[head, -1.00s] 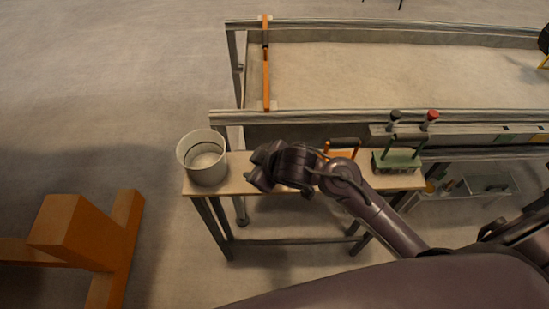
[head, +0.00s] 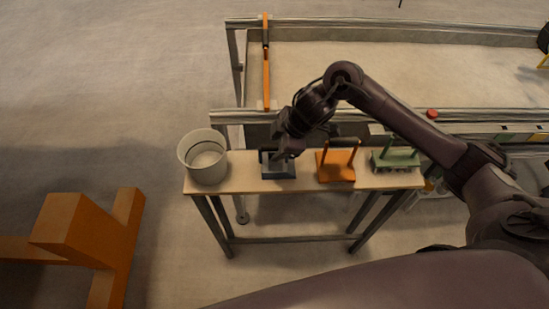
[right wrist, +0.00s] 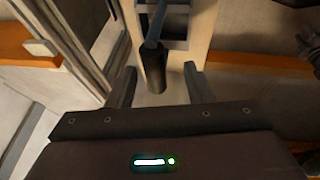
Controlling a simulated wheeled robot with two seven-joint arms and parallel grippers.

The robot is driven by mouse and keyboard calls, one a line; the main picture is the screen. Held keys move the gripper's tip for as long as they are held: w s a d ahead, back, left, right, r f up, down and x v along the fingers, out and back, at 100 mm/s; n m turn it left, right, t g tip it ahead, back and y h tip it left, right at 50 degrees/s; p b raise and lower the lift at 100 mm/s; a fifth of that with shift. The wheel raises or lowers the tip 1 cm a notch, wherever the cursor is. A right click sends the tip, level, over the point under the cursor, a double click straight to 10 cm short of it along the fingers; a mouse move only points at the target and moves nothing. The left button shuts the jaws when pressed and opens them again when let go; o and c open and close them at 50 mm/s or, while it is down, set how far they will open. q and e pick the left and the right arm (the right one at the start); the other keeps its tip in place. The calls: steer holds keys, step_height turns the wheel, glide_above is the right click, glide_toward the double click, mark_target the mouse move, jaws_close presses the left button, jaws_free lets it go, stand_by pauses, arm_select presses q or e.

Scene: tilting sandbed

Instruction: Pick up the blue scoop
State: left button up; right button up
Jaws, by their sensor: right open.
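The blue scoop (head: 266,171) sits on the narrow wooden bench (head: 230,182), between the white bucket and an orange tool, partly hidden by my right gripper. My right gripper (head: 285,153) is over it, pointing down. In the right wrist view the scoop's dark handle grip (right wrist: 157,72) on its blue-grey shaft (right wrist: 154,28) stands between the two open fingers (right wrist: 160,82), with a gap on each side. I see no clear contact. My left gripper is out of view.
A white bucket (head: 205,165) stands at the bench's left end. An orange tool (head: 336,168) and a green tool (head: 396,160) stand to the right. The sandbed's rail (head: 230,117) runs behind the bench. A large orange frame (head: 75,235) is on the floor at left.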

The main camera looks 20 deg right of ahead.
mark_target(271, 150)
steer(key=x, duration=0.4)
steer(key=shift+w+f+p, duration=0.2)
steer(key=shift+w+p, duration=0.1)
steer(key=shift+w, duration=0.05)
steer(key=shift+r, duration=0.1)
jaws_close()
step_height(271, 150, up, 9)
steer(key=shift+w+f, duration=0.1)
step_height(271, 150, up, 11)
steer(key=p, duration=0.2)
steer(key=shift+p, duration=0.35)
